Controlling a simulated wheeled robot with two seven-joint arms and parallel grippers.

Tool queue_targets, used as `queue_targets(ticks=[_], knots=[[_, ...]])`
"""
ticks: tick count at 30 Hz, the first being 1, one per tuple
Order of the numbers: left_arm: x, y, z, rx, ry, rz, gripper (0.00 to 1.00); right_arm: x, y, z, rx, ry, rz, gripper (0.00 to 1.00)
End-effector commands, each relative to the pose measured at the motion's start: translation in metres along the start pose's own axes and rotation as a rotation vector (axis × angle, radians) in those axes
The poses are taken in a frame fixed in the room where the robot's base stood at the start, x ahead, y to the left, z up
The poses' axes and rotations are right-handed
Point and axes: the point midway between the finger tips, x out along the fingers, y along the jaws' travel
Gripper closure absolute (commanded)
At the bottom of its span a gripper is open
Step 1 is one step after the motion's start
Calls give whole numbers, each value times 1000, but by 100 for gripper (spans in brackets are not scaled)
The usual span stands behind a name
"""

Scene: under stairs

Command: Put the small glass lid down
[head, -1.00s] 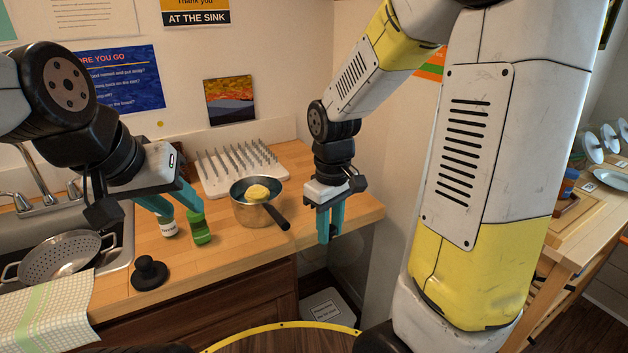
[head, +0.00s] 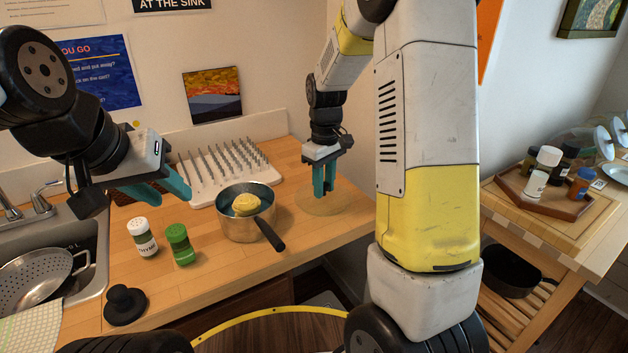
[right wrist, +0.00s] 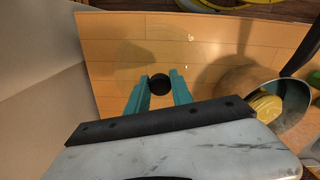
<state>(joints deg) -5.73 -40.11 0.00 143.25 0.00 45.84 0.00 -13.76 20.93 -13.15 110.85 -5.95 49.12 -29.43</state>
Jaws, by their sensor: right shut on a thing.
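The small glass lid (head: 322,207) is a clear, faint disc at the right end of the wooden counter, on or just above the wood; I cannot tell if it touches. My right gripper (head: 323,192) points down over it and is shut on its black knob (right wrist: 160,85), which shows between the teal fingers in the right wrist view. The glass around the knob is barely visible there. My left gripper (head: 160,192) is open and empty, above the counter behind the two spice jars.
A steel saucepan (head: 238,228) with a yellow thing inside stands left of the lid, its black handle (head: 270,235) pointing frontward. A spiked white rack (head: 205,195) stands behind. A thyme jar (head: 146,243), green jar (head: 180,250) and black knobbed object (head: 125,307) are farther left.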

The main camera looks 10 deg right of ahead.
Motion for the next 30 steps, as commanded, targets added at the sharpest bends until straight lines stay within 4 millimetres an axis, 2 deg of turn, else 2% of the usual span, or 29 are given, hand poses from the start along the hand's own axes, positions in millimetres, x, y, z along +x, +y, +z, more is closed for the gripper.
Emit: queue_targets(ticks=[3,10,16,28,29,30], knots=[[0,0,0,0,0,0,64,2,14,-11,1,0,1,100],[0,0,0,0,0,0,64,4,27,-21,2,-1,0,100],[0,0,0,0,0,0,64,35,25,-20,-1,-3,-1,100],[0,0,0,0,0,0,64,42,25,-20,0,-1,0,100],[0,0,0,0,0,0,64,41,25,-20,0,0,0,67],[0,0,0,0,0,0,64,41,25,-20,0,0,0,59]])
